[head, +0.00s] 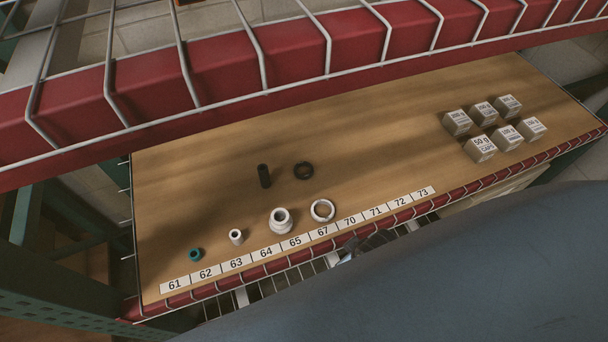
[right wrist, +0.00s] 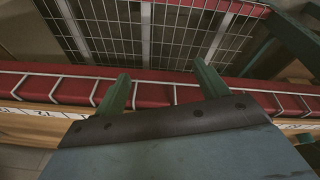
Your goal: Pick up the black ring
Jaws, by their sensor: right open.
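The black ring (head: 303,170) lies flat on the wooden shelf board, near its middle, just right of an upright black cylinder (head: 264,176). A white ring (head: 322,210) lies in front of it, closer to the number labels. In the right wrist view my right gripper (right wrist: 161,68) is open, with two green fingers apart and nothing between them. It faces a red shelf edge and wire grid; the black ring does not show there. My left gripper is not in view.
The wooden board (head: 400,150) also holds a white stepped part (head: 281,221), a small white tube (head: 236,237), a teal ring (head: 195,254) and several small labelled boxes (head: 482,148). A red upper shelf edge with white wires (head: 330,50) overhangs the back. Numbered labels (head: 295,242) line the front.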

